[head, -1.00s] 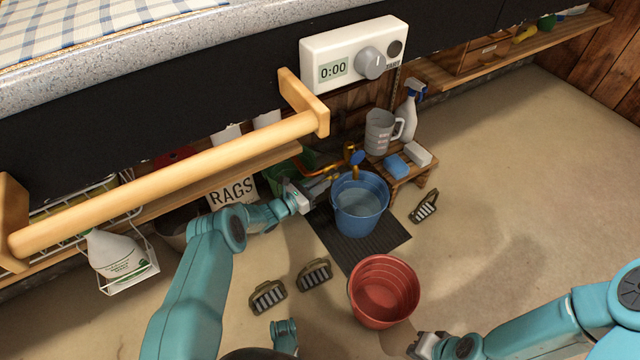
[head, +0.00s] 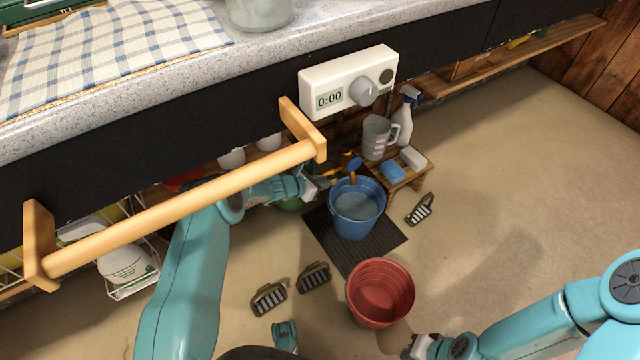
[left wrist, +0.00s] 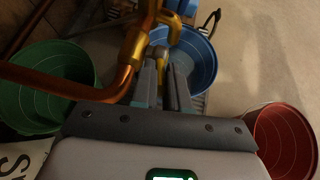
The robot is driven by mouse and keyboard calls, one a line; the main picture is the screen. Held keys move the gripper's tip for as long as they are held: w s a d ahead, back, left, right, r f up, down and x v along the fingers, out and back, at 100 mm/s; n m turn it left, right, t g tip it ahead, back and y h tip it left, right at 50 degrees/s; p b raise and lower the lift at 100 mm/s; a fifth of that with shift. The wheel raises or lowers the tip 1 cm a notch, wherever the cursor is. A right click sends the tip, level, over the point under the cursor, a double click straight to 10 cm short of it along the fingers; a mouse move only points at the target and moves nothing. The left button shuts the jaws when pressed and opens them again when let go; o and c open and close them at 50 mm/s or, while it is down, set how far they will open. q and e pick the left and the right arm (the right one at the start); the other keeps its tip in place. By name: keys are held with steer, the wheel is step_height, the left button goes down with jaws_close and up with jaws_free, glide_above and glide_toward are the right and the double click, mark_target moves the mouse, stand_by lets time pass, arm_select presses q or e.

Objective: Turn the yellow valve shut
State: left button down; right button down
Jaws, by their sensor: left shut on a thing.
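The yellow valve shows in the left wrist view as a yellow handle (left wrist: 182,72) between my left fingers, beside a brass tap body on a copper pipe (left wrist: 125,75). My left gripper (head: 322,184) is shut on it, reaching under the counter to the left of the blue bucket. The left fingers fill the middle of the left wrist view (left wrist: 168,88). In the head view the valve is mostly hidden by the gripper. A blue handle (head: 354,164) stands above the bucket. My right gripper (head: 420,346) is low near the red bucket; its jaws are too unclear to read.
The blue bucket (head: 382,207) holds water on a dark mat (head: 378,250). A red bucket (head: 352,300) stands in front; a green bucket (left wrist: 22,120) is left of the pipe. A wooden rail (head: 180,205) crosses above my left arm.

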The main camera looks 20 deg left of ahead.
arm_select(q)
steer(key=shift+g, duration=0.3)
steer(key=c, duration=1.4)
jaws_free()
